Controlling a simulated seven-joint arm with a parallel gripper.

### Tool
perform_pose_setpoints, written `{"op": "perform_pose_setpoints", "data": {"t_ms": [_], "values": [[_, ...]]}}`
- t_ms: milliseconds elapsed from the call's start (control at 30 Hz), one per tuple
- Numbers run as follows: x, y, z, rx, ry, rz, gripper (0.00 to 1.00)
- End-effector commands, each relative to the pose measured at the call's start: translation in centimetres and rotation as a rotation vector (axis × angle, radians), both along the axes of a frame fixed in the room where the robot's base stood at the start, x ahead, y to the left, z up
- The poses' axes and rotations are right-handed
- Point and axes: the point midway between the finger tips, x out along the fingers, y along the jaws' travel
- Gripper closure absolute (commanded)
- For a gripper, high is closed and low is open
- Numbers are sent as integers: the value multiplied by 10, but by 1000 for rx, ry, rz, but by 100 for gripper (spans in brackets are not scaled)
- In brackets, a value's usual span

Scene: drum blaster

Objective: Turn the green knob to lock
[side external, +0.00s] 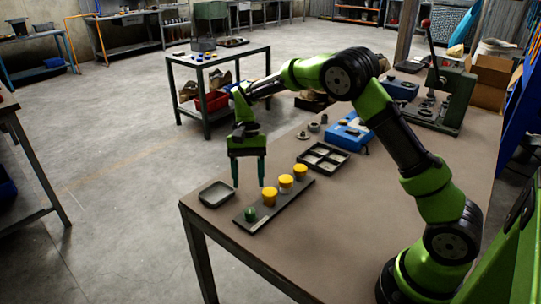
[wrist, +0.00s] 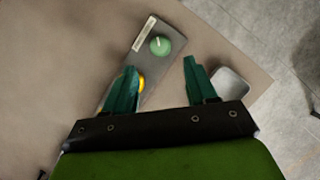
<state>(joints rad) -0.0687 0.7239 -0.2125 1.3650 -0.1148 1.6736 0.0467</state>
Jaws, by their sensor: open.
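The green knob (side external: 250,214) sits at the near-left end of a dark panel (side external: 241,224) on the table, beside a row of yellow knobs (side external: 285,184). In the wrist view the green knob (wrist: 160,45) shows a pale pointer line and a white label strip (wrist: 144,33) beside it. My gripper (side external: 249,184) is open and empty, pointing down above the table behind the panel. In the wrist view my gripper (wrist: 162,62) has its fingers spread, with the green knob ahead of the gap and apart from both. The left finger partly covers a yellow knob (wrist: 141,84).
A shallow grey tray (side external: 222,194) lies left of the panel near the table edge, and close to the right finger in the wrist view (wrist: 230,85). A divided black tray (side external: 323,158), a blue box (side external: 349,134) and a green press (side external: 444,95) stand farther back. The table front is clear.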

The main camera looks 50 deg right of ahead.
Motion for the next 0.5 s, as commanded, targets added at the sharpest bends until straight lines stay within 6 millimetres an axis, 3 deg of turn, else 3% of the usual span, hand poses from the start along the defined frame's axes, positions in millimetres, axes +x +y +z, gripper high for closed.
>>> {"op": "perform_pose_setpoints", "data": {"t_ms": [200,500], "values": [[15,-15,49,0,-4,-2,43],[24,-25,83,-1,1,-2,43]]}}
